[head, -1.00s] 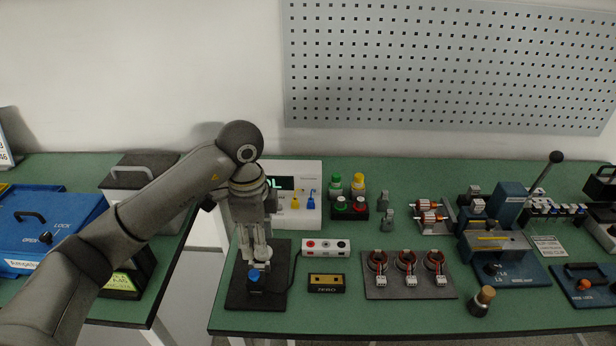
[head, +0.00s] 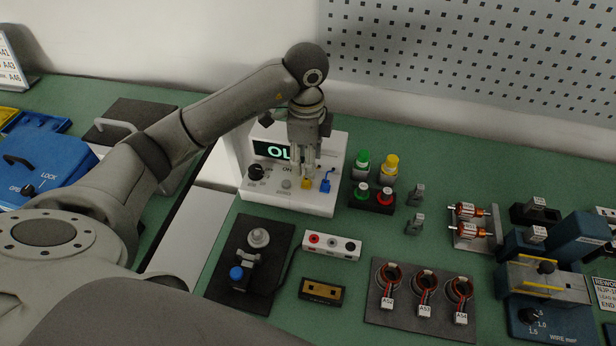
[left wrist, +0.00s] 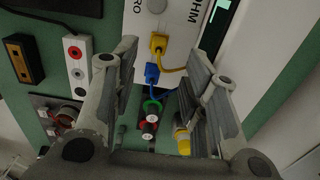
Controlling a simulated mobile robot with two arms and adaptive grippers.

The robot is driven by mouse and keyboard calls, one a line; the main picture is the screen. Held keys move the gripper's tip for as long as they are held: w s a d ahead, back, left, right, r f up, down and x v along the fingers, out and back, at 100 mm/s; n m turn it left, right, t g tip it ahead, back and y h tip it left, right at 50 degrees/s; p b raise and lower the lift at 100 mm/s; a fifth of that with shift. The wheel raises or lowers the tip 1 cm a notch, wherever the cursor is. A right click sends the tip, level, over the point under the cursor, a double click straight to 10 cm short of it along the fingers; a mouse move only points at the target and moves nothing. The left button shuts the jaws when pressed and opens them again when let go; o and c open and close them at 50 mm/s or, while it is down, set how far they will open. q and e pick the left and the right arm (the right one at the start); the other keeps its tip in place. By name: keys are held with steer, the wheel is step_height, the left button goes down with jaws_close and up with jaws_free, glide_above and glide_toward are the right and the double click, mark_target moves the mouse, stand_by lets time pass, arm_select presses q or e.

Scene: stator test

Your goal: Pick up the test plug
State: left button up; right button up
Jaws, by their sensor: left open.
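A yellow plug (head: 306,184) and a blue plug (head: 326,186) sit at the front of a white meter (head: 290,201) whose display reads OL. In the left wrist view the yellow plug (left wrist: 158,43) has a yellow cable and the blue plug (left wrist: 152,74) a blue one. I cannot tell which is the test plug. My left gripper (head: 305,172) is open and points down over the meter front, close to the yellow plug. In the left wrist view its fingers (left wrist: 160,75) stand wide apart with both plugs seen beyond the gap, and nothing is held.
Right of the meter stand green (head: 363,162) and yellow-capped (head: 389,168) bottles and a black block with green and red caps (head: 372,203). In front are a white terminal strip (head: 331,246), a black fixture (head: 225,278), a zero block (head: 321,292) and a stator mat (head: 400,325).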

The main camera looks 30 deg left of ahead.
mark_target(306, 184)
arm_select(q)
steer(key=shift+f, duration=0.8)
step_height(306, 184, down, 4)
steer(key=shift+s+f+p, duration=0.15)
steer(key=shift+p, duration=0.7)
steer(key=shift+f, duration=0.4)
arm_select(e)
steer(key=shift+w+r, duration=0.85)
steer(key=shift+r, duration=0.15)
arm_select(q)
jaws_close()
arm_select(e)
steer(key=shift+s, duration=0.3)
